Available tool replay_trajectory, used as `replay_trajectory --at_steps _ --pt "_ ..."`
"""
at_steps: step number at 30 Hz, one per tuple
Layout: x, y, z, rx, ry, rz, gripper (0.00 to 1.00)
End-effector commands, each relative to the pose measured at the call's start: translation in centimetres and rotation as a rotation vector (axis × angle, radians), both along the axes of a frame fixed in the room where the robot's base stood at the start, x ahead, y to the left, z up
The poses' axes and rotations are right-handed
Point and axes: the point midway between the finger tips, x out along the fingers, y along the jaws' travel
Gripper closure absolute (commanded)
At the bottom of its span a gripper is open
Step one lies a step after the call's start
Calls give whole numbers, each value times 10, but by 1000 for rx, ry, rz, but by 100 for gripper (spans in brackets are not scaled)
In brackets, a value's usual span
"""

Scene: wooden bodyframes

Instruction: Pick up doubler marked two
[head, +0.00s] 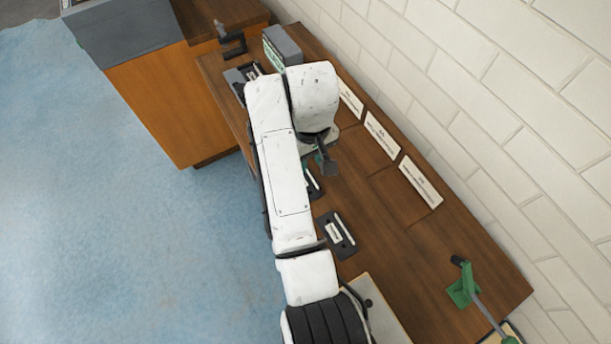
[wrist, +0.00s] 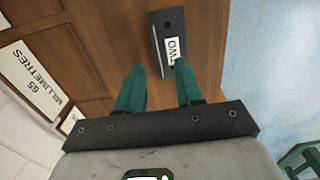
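The doubler marked two (wrist: 158,38) is a dark narrow plate with a white label reading TWO, lying on the brown wooden bench top. In the wrist view its near end lies between my gripper's fingertips in the picture, and the right fingertip covers part of it. My gripper (wrist: 159,66) has two green fingers, spread apart with nothing held. I cannot tell how far above the plate they are. In the head view my gripper (head: 326,162) hangs over the bench, and a dark plate (head: 314,184) beside it is partly hidden by my arm.
Another dark plate with a white label (head: 336,235) lies nearer on the bench (head: 385,240). White signs (head: 382,136) line the wall side; one reads 65 millimetres (wrist: 32,80). A grey box (head: 283,45) stands at the far end, a green clamp-like tool (head: 463,290) at lower right.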

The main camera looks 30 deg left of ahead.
Motion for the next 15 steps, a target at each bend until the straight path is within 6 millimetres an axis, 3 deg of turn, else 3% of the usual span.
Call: replay_trajectory --at_steps 5,15 --pt "1 0 -11 -1 2 0 64" --pt "7 1 -52 -1 1 0 64"
